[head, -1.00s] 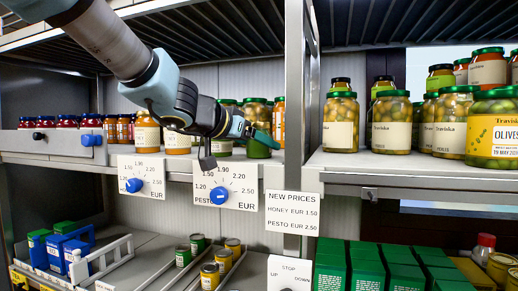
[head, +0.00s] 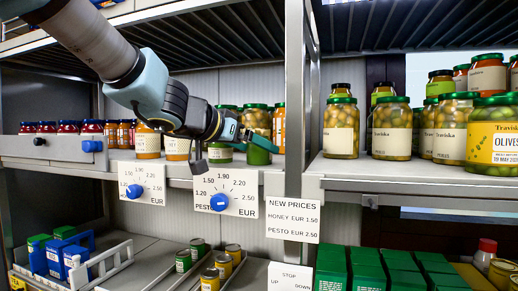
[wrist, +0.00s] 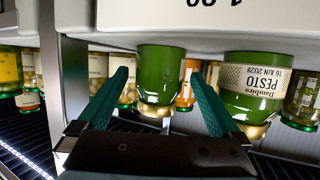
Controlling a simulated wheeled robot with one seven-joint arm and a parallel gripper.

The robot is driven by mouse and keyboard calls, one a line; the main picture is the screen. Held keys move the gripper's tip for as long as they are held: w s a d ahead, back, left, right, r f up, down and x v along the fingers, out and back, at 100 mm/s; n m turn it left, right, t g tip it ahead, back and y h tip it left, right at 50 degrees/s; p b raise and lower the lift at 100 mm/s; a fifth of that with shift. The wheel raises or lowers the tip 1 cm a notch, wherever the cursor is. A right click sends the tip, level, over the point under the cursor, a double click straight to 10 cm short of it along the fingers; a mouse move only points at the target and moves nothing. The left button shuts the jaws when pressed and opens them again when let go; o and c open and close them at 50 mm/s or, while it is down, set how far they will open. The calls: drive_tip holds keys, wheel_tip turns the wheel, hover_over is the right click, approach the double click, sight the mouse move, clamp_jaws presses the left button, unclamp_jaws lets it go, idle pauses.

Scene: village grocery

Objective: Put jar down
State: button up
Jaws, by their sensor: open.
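A green pesto jar (head: 258,155) stands on the middle shelf beside the upright post. In the wrist view, which is upside down, this jar (wrist: 160,72) shows between my fingers, with its gold-coloured lid end toward the bottom of the picture. My gripper (head: 258,142) reaches in from the left at jar height. In the wrist view my gripper (wrist: 159,78) has its two green fingers spread wide, one on each side of the jar, with gaps visible. The jar's base meets the shelf edge in that view. Fingers partly cover the jar in the head view.
A labelled pesto jar (wrist: 252,88) stands close beside it. Olive jars (head: 391,128) stand right of the metal post (head: 296,100). Price dials (head: 226,191) hang on the shelf front below my gripper. Honey-coloured jars (head: 148,142) stand to the left.

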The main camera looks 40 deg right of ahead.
drive_tip(key=p+v, duration=0.2)
drive_tip(key=v, duration=0.8)
